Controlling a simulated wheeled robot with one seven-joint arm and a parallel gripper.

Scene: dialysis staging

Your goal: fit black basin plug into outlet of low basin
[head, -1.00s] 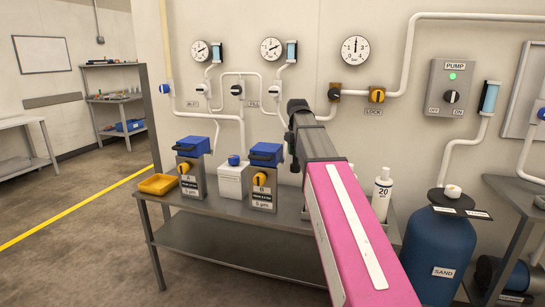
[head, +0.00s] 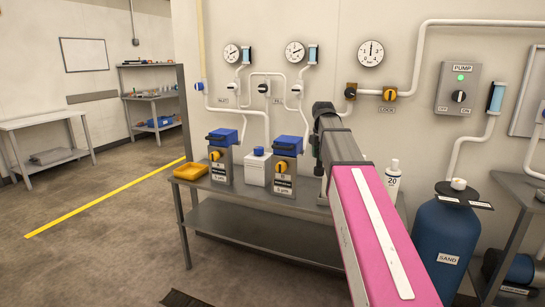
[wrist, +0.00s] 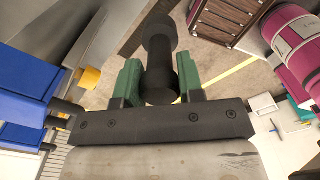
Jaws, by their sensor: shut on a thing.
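My gripper (wrist: 159,78) shows in the wrist view with two green fingers closed on the neck of a black piece with wide round ends, which looks like the black basin plug (wrist: 159,36). In the head view my gripper (head: 324,112) is raised in front of the wall, above the steel bench; the black piece is hard to tell from the dark gripper there. I cannot make out the low basin or its outlet in any view.
A blue sand tank (head: 452,235) stands at the right. A dark grating (head: 183,298) lies on the floor at the bottom. The floor at left is clear.

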